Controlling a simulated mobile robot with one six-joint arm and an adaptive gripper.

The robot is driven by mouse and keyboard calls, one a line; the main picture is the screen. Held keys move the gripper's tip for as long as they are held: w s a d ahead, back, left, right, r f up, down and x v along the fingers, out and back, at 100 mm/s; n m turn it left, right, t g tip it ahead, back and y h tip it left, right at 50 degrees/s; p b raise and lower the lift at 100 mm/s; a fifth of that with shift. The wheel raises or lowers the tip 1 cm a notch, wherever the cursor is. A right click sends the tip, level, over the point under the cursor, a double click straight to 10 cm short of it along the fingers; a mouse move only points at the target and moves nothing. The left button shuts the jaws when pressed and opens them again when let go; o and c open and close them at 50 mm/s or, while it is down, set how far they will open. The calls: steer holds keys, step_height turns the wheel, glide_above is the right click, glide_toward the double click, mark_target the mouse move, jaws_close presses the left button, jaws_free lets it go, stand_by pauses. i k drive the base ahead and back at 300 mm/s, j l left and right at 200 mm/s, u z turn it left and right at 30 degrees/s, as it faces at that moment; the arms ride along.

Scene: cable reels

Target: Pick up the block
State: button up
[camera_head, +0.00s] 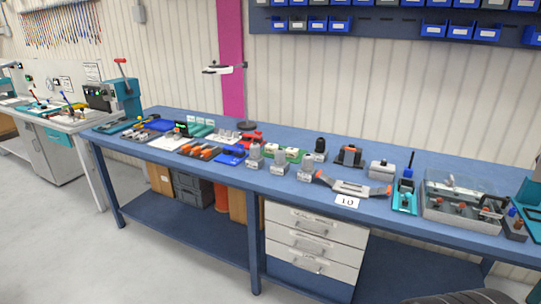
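Several small grey block-like pieces stand on the blue workbench (180,112). One grey block with a rounded top (255,157) is near the front middle, with a similar one (280,163) to its right and another (306,168) beyond that. A wider light grey block (381,170) stands further right, beside a black and orange piece (349,157). I cannot tell which of these the task calls the block. My gripper does not show in this view.
A clear box (464,204) and a teal fixture (405,194) crowd the bench's right end. A grey bracket with orange ends (352,187) lies near the front edge by a "10" card (346,201). A lamp-like stand (246,100) rises behind. Drawers (312,243) sit below.

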mark_target(292, 153)
steer(key=i+j+z, duration=0.5)
steer(key=i+j, duration=0.45)
steer(key=i, duration=0.35)
steer(key=i+j+z, duration=0.5)
steer(key=i+j, duration=0.65)
steer(key=j, duration=0.25)
